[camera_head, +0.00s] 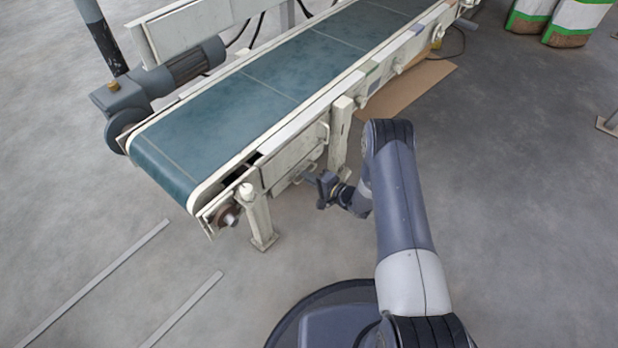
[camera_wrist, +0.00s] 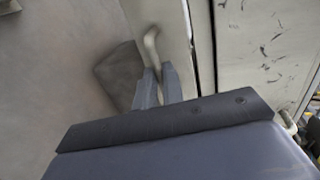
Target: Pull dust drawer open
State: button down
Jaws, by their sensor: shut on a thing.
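The dust drawer (camera_head: 291,158) is a pale, worn metal front set under the near end of the conveyor in the head view. In the wrist view its pale front (camera_wrist: 172,30) carries a bent bar handle (camera_wrist: 152,45). My gripper (camera_head: 311,177) is at the drawer's lower right side in the head view. In the wrist view its two grey fingers (camera_wrist: 158,88) are shut on the handle, hiding its lower part. A dark narrow gap runs beside the drawer front, next to a scratched pale panel (camera_wrist: 265,45). I cannot tell how far the drawer stands out.
The conveyor (camera_head: 262,85) with its green belt runs above the drawer to the back right. Its white legs (camera_head: 259,219) stand beside the drawer. A cardboard sheet (camera_head: 408,92) lies on the floor beyond. Filled bags (camera_head: 573,22) stand far right. The grey floor at right is clear.

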dwell(0.4)
jog(key=f+v, duration=0.2)
jog(key=v, duration=1)
jog(key=d+f+v, duration=0.1)
jog(key=f+v, duration=0.2)
jog(key=v, duration=1)
jog(key=shift+s+f, duration=0.2)
jog(key=shift+s, duration=0.15)
jog(key=c, duration=1.5)
grip_release()
jog(key=shift+c, duration=0.2)
jog(key=p+v, duration=0.3)
jog(key=v, duration=0.8)
jog(key=shift+w, duration=0.1)
